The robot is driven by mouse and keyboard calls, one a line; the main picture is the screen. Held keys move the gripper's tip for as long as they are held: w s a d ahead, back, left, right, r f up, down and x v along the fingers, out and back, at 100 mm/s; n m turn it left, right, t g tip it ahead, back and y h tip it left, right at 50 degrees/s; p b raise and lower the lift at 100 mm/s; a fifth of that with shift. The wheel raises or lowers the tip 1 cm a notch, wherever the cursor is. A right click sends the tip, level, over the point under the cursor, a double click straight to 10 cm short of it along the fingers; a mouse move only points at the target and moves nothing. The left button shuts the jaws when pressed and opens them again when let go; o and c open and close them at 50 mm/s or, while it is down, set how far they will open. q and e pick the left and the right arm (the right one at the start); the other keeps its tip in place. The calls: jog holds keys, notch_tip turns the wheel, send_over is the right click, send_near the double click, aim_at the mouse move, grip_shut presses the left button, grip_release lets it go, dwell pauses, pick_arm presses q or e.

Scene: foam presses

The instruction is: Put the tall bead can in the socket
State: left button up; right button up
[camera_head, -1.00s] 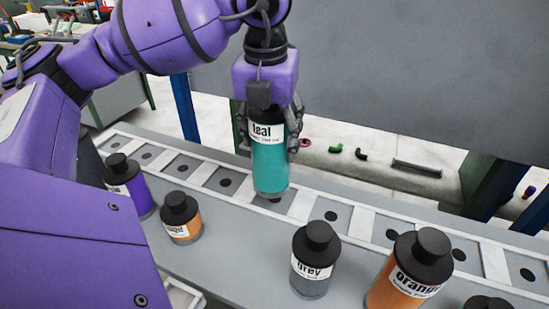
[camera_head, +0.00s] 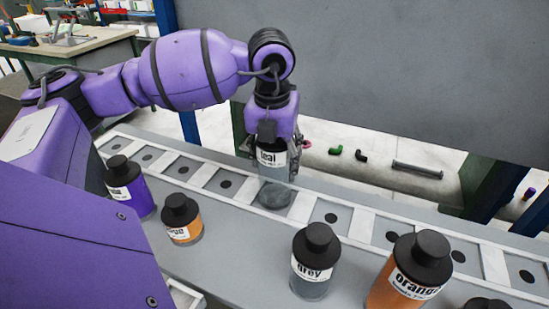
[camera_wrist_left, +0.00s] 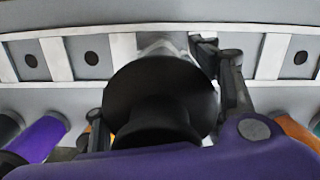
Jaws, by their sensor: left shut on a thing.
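The can's lower body looks grey and see-through, with a darker grey mass at the bottom. Its base is at one socket of the white-framed rack (camera_head: 196,179) and hides that socket's hole; I cannot tell whether it is fully seated. In the left wrist view the can's black cap (camera_wrist_left: 160,85) sits between the fingers (camera_wrist_left: 168,100) and covers the socket below. My right gripper is not in view.
A purple can (camera_head: 139,198), a small orange can (camera_head: 181,217), a grey can (camera_head: 313,262) and a larger orange can (camera_head: 408,275) stand on the grey bench in front of the rack. Other sockets, such as this one (camera_head: 330,218), are empty.

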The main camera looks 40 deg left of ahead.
pick_arm(q)
jog(key=shift+f, duration=0.15)
jog(key=o, duration=2)
jog(key=shift+c, duration=0.2)
jog(key=r, duration=0.4)
jog(key=s+r, duration=0.1)
jog(key=r, duration=0.7)
jog(key=shift+s+d+r, duration=0.15)
jog(key=shift+s+d, duration=0.05)
jog(key=shift+d, duration=0.15)
